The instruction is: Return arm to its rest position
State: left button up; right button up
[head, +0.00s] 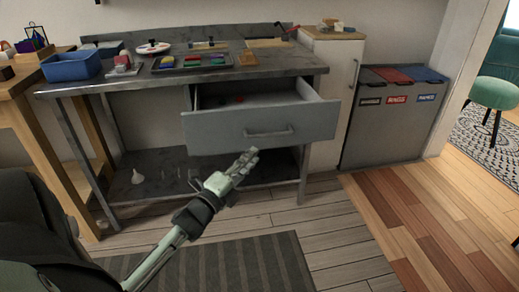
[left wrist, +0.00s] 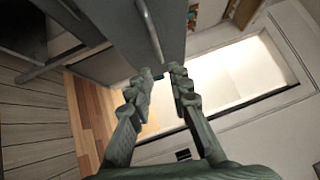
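My left arm reaches in from the lower left of the head view. Its pale green left gripper (head: 246,160) is in front of the workbench, just below and left of the handle of an open drawer (head: 225,132). In the left wrist view the two fingers of the left gripper (left wrist: 162,76) are apart with nothing held between them. The drawer's handle (left wrist: 149,32) shows beyond the fingertips, apart from them. My right gripper is in neither view.
The grey workbench (head: 330,68) carries a blue bin (head: 72,67) and several small items. The drawer juts out toward me. A white cabinet (head: 331,75) and grey recycling bins (head: 388,125) stand to the right. A striped rug (head: 250,268) lies below; the floor on the right is clear.

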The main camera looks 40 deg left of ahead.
pick_arm(q)
jog(key=shift+s, duration=0.45)
jog(key=s+d+f+n+g+y+p, duration=0.1)
jog(key=s+d+f+n+g, duration=0.15)
jog(key=f+n+g, duration=0.35)
jog(key=s+d+f+n+g+y, duration=0.1)
jog(key=s+d+f+n+g, duration=0.15)
jog(key=f+n, duration=0.45)
jog(key=s+d+f+n+g+h, duration=0.1)
jog(key=s+d+f+n+g, duration=0.1)
jog(key=s+d+f+g, duration=0.2)
jog(key=s+d+f+n+g+h, duration=0.1)
jog(key=s+d+f+n+g, duration=0.1)
jog(key=s+d+f+g, duration=0.2)
jog(key=s+d+f, duration=0.1)
jog(key=s+f, duration=0.2)
jog(key=s, duration=0.4)
jog(key=shift+s+p, duration=0.25)
jog(key=shift+p, duration=0.15)
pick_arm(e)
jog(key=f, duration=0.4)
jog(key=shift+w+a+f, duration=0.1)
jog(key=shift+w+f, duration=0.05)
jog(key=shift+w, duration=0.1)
